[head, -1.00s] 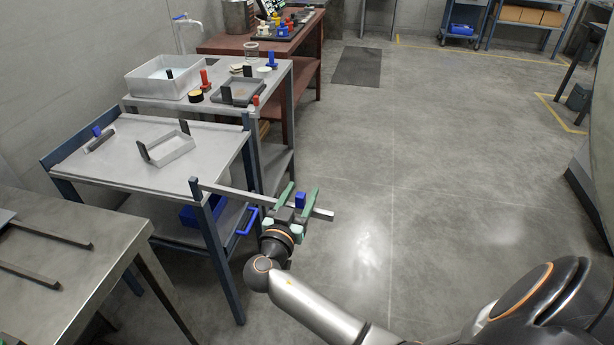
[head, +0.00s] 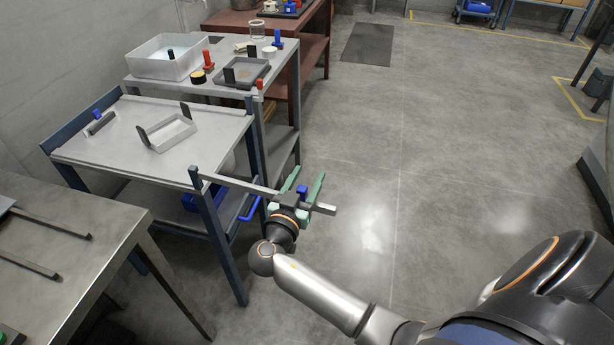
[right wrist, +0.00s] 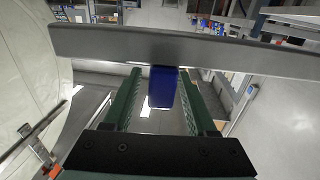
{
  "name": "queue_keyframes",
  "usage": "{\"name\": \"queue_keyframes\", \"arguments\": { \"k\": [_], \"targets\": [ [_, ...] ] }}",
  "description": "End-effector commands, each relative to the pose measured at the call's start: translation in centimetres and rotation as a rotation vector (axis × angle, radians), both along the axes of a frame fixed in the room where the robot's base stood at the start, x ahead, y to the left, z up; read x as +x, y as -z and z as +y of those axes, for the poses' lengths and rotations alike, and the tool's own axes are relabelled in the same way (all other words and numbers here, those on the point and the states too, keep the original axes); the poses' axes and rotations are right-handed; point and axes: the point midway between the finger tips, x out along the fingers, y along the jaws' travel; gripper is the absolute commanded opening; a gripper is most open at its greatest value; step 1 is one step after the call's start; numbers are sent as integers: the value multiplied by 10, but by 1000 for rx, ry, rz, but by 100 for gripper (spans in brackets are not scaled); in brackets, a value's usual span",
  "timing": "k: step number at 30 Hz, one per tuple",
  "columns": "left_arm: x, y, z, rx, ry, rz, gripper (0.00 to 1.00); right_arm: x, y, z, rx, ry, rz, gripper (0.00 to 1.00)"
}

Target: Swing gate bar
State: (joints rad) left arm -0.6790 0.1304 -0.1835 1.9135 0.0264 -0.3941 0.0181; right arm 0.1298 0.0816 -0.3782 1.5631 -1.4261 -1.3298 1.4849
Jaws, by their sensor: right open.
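The gate bar (head: 240,184) is a long grey bar. In the head view it runs from a post at the front right corner of the blue-framed table out to the right over the floor. A blue handle (head: 302,191) stands on it near its free end. My right gripper (head: 309,172) is open, its green fingers on either side of the handle. In the right wrist view the handle (right wrist: 163,88) sits between the fingers (right wrist: 160,72), with gaps on both sides, and the bar (right wrist: 100,42) crosses beyond. My left gripper is not in view.
The blue-framed table (head: 95,148) carries a grey bracketed tray (head: 168,134) and a small blue-knobbed part. A metal table (head: 95,215) stands at front left. A second bench (head: 215,92) with a basin stands behind. The floor right of the bar is clear.

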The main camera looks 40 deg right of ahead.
Motion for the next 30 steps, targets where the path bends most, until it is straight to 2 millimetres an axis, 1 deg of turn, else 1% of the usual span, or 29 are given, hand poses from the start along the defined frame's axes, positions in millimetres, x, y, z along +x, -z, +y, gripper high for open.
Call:
{"name": "queue_keyframes", "arguments": {
  "k": [1,2,16,17,30],
  "targets": [
    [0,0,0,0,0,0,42,0,0,0,0,0,0,57],
    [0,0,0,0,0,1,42,0,0,0,0,0,0,54],
    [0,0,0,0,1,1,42,0,0,0,0,0,0,1],
    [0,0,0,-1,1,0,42,0,0,0,0,0,0,0],
    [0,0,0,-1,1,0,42,0,0,0,-1,0,-1,0]
  ]
}}
